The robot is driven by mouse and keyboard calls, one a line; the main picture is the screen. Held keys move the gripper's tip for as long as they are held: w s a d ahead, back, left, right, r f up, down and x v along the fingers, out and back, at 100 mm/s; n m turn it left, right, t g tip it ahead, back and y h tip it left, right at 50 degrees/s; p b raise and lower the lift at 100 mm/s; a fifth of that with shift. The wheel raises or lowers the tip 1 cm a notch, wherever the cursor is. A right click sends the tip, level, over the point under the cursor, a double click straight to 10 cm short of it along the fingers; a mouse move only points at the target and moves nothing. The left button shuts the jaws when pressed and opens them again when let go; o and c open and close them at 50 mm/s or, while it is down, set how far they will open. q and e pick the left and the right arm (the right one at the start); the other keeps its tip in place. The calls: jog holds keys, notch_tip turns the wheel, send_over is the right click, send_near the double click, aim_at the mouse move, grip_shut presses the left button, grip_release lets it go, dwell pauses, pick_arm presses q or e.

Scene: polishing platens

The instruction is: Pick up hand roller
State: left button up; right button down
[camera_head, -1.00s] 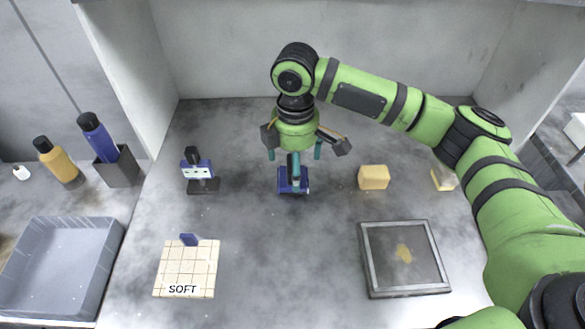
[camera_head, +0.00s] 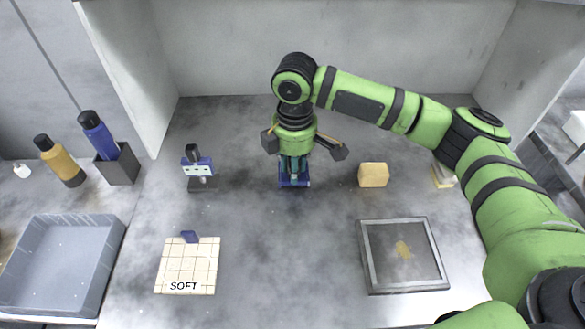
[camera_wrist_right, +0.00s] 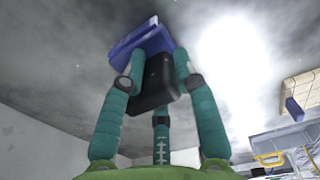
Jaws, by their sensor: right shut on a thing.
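The hand roller, a blue body (camera_head: 294,182) with a black handle, stands on the bench at the middle in the head view, under my right gripper. My right gripper (camera_head: 294,164) points down with its teal fingers drawn together around the handle. In the right wrist view the fingers (camera_wrist_right: 160,88) close on the black handle (camera_wrist_right: 157,80), and the blue body (camera_wrist_right: 140,45) shows beyond it. The gripper hides most of the handle in the head view. Whether the roller touches the bench is hard to tell. My left gripper is not in view.
A blue-and-white device (camera_head: 198,167) on a dark base stands to the left. A yellow block (camera_head: 373,175) is to the right. A tiled pad marked SOFT (camera_head: 186,270) and a framed plate (camera_head: 372,284) lie in front. A grey tray (camera_head: 108,250) and bottles (camera_head: 62,162) are at far left.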

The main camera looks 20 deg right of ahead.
jog(key=shift+s+d+f, duration=0.15)
jog(key=shift+d+f, duration=0.05)
jog(key=shift+f, duration=0.1)
jog(key=shift+r, duration=0.3)
jog(key=r, duration=0.1)
jog(key=d+r+b, duration=0.1)
jog(key=r, duration=0.1)
jog(key=shift+w+r, duration=0.2)
jog(key=shift+r, duration=0.1)
jog(key=s+d+r+b, duration=0.1)
jog(key=s+d+r, duration=0.2)
jog(key=d+r, duration=0.4)
jog(key=shift+d, duration=1.65)
jog(key=shift+s, duration=0.1)
jog(key=c, duration=1.8)
grip_release()
jog(key=shift+c, duration=0.8)
jog(key=shift+f, duration=0.1)
